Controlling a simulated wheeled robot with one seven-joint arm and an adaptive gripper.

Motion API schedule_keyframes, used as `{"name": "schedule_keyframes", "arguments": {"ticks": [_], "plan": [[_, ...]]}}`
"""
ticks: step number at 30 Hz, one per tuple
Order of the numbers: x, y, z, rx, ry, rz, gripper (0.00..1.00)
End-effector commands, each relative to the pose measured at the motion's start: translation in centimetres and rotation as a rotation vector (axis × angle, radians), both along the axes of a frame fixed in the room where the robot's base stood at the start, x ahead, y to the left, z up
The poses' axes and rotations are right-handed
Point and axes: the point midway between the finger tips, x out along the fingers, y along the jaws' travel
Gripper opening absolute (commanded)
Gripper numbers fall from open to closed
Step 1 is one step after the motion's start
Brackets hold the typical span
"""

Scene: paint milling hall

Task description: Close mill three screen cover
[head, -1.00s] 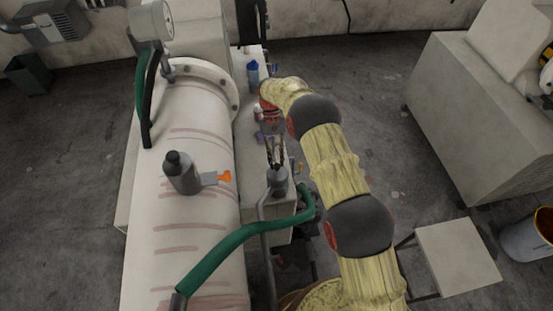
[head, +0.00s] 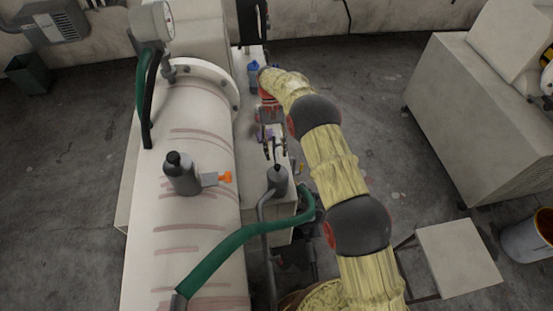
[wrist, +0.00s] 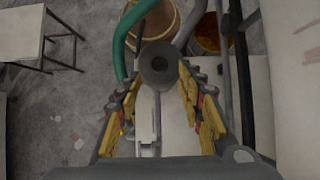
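The mill (head: 195,130) is a long pale cylinder with reddish streaks, lying at left in the head view. Right of it, a grey bottle-shaped fitting (head: 277,180) with a dark top stands on a narrow pale bench or housing (head: 250,140). My gripper (head: 276,157) is just beyond this fitting. In the wrist view my gripper (wrist: 158,88) has its yellow-padded fingers spread, with nothing held. A round dark grey top (wrist: 158,65) shows between and beyond the fingertips. A pale narrow bar (wrist: 147,125) lies between the fingers. I cannot tell which part is the screen cover.
A green hose (head: 240,238) crosses in front of the fitting. A blue bottle (head: 253,75) stands further back. A low table (head: 457,257) and bucket (head: 530,235) stand at right.

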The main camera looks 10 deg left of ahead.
Motion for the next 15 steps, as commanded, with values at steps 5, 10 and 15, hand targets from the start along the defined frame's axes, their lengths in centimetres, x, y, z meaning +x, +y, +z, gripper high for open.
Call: {"name": "schedule_keyframes", "arguments": {"ticks": [5,10,15], "plan": [[2.1,0.6,3.0,0.001,-0.002,0.0,0.38],[3.4,1.0,5.0,0.0,0.001,0.0,0.38],[4.0,1.1,6.0,0.0,0.001,0.0,0.38]]}}
